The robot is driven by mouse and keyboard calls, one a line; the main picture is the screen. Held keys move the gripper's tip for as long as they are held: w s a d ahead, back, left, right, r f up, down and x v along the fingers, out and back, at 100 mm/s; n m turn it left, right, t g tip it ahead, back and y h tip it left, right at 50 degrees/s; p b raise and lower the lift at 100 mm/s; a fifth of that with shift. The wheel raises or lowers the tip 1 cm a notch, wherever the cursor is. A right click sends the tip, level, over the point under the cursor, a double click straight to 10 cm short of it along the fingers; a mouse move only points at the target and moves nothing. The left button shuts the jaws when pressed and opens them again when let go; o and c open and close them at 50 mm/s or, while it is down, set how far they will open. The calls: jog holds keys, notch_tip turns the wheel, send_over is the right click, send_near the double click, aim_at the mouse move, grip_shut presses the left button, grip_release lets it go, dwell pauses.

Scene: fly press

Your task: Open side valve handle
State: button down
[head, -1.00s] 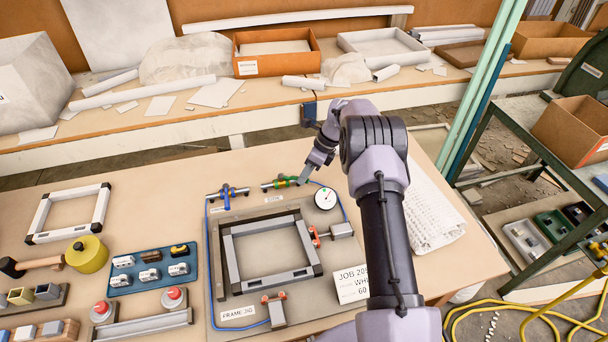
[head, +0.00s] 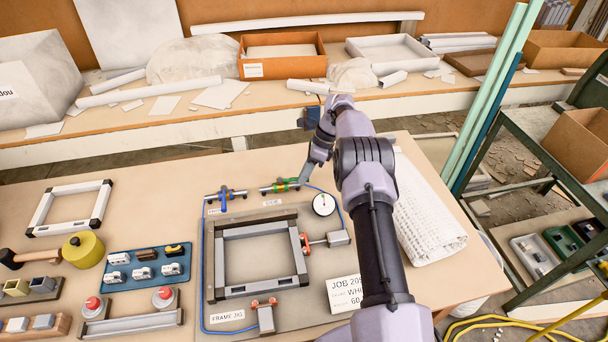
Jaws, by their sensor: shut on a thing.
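The side valve (head: 272,189) is the right one of two small valves on the pipe behind the frame jig, with a green part and a label in front of it. Its green handle (head: 286,184) reaches right to my gripper (head: 299,181). My gripper is shut on the handle end; its fingers are small here and partly hide it. The other valve, with a blue handle (head: 226,194), stands to the left. The side clamp's red pad (head: 305,243) is out on a rod from its grey cylinder (head: 339,238), at the right side of the grey frame (head: 261,252).
A round gauge (head: 323,204) stands just right of the side valve, close to my arm. A second red clamp (head: 264,303) is at the jig's front. A blue tray (head: 147,268) and a yellow mallet (head: 83,249) lie left. White wrap (head: 428,215) lies right of my arm.

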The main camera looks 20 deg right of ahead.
jog(key=c, duration=1.4)
grip_release()
jog(key=shift+a, duration=0.1)
